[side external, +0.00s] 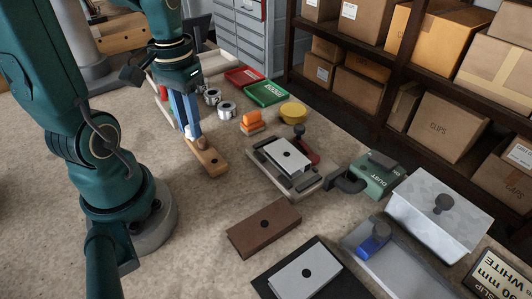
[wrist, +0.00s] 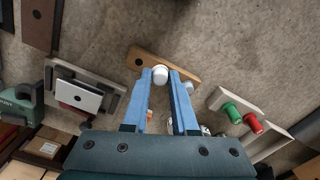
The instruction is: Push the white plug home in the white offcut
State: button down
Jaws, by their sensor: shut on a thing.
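The white plug (wrist: 160,73) is between the blue fingertips of my gripper (wrist: 162,78). My gripper (side external: 191,133) is shut on it, over or at the wooden strip (side external: 210,162). I cannot tell whether the plug's lower end is still seated in the strip. The strip also shows in the wrist view (wrist: 180,66), with a dark hole at one end. A white offcut (side external: 287,156) with a dark hole lies in a grey jig (side external: 262,166), right of my gripper; it shows in the wrist view (wrist: 78,95) at left. A second white offcut (side external: 290,277) with a dark hole lies in front.
A brown offcut (side external: 262,230) lies in the foreground. Bare bench separates strip and jig.

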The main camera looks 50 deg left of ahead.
jog(key=s+a+r, duration=0.4)
jog(key=s+a, duration=0.1)
jog(key=a, duration=0.1)
jog(key=w+d+r+m, duration=0.1)
jog(key=w+r+m, duration=0.1)
jog(key=w+m, duration=0.55)
jog(key=w+d+r+m, duration=0.2)
jog(key=w+m, duration=0.4)
jog(key=m, duration=0.3)
jog(key=shift+m, duration=0.85)
jog(key=w+d+f, duration=0.2)
jog(key=d, duration=0.2)
jog(key=w+d+f, duration=0.2)
jog(key=d+f, duration=0.1)
jog(key=d, duration=0.2)
jog(key=w+d+f, duration=0.2)
jog(key=d+f, duration=0.1)
jog(key=d, duration=0.2)
jog(key=shift+w+d, duration=0.1)
jog(key=shift+f, duration=1.9)
jog(key=shift+f, duration=0.1)
jog(key=shift+f, duration=0.35)
